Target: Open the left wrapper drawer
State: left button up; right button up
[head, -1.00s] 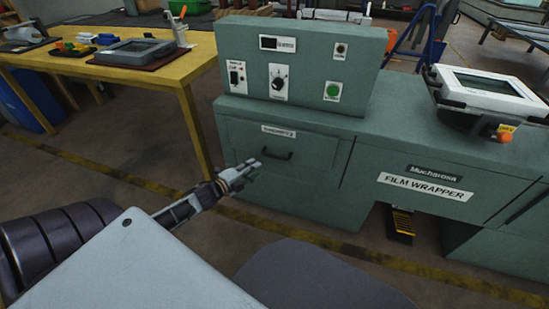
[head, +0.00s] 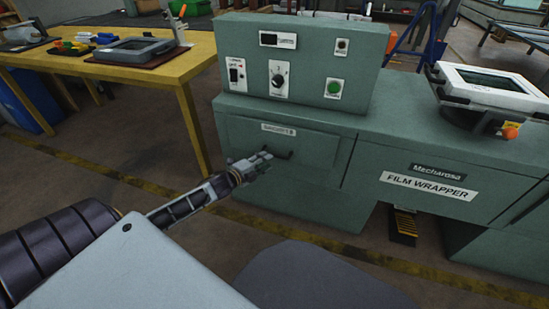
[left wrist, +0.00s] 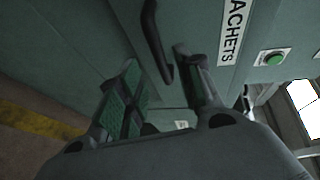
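The left wrapper drawer (head: 310,152) is a green front panel in the film wrapper, flush with the cabinet and shut. It carries a white label reading "SACHETS" and a dark bar handle (head: 283,154). My left gripper (head: 262,160) is at the handle and hides its left part. In the left wrist view my left gripper (left wrist: 156,62) has its fingers spread. The handle (left wrist: 152,35) reaches between the fingertips, nearer the right-hand finger. I cannot tell whether a finger touches it. My right gripper is not in view.
The control box (head: 300,60) stands on the cabinet above the drawer. A tilted screen unit (head: 490,88) is at the right. A yellow table (head: 150,75) with a grey tray and tools stands at the left. The floor in front of the drawer is clear.

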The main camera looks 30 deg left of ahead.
aim_at(274, 155)
pick_arm(q)
jog(key=b+x, duration=0.2)
jog(key=x, duration=0.4)
jog(key=shift+w+f, duration=0.1)
jog(key=shift+w+b, duration=0.25)
jog(key=shift+b, duration=0.05)
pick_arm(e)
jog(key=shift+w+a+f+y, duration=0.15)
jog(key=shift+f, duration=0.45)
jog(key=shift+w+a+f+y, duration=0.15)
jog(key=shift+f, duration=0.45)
pick_arm(q)
jog(key=c, duration=0.6)
grip_shut()
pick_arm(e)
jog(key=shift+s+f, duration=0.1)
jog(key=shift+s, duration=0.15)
